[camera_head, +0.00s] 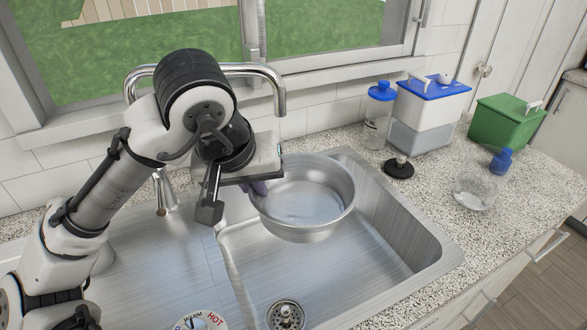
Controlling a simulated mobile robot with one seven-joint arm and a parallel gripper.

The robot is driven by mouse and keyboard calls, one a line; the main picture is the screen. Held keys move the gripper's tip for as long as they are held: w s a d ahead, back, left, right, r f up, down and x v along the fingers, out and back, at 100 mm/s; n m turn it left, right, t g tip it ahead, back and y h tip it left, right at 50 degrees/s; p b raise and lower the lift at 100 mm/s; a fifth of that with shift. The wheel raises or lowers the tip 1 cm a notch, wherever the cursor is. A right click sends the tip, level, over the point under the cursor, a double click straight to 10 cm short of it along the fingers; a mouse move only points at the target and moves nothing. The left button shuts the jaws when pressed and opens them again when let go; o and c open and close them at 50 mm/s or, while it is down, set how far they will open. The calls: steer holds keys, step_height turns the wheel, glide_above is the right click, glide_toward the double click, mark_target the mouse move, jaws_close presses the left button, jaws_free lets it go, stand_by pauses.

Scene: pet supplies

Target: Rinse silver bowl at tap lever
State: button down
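The silver bowl (318,224) is at the back left part of the sink basin, under the right end of the tap, and looks raised above the basin floor. It is upright or nearly so and looks empty. My gripper (256,187) is at the bowl's left rim, its purple fingertips partly hidden by the bowl and my wrist; it appears shut on the rim. The chrome tap (279,95) arches behind my arm, with no water visible. A small chrome lever-like part (163,192) with a brownish tip stands left of my gripper.
The steel sink (400,215) has a drain (286,314) at the front. A round HOT/WARM label (205,321) shows at the bottom edge. Right on the speckled counter are a blue-capped bottle (377,125), a blue-lidded bin (428,110), a green box (503,124) and a clear jar (474,190).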

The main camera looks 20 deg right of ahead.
mark_target(252, 199)
steer(key=shift+r, duration=0.1)
steer(key=s+r+p, duration=0.1)
steer(key=p, duration=0.1)
steer(key=s+a+r+p, duration=0.1)
steer(key=s+r+p, duration=0.1)
steer(key=shift+s+a+r, duration=0.1)
steer(key=shift+s+a, duration=0.05)
steer(key=shift+s+a+r+p, duration=0.15)
steer(key=shift+s+p, duration=0.2)
steer(key=shift+p, duration=0.05)
steer(key=shift+s+a+r+p, duration=0.15)
steer(key=shift+s+p, duration=0.2)
stand_by(0.5)
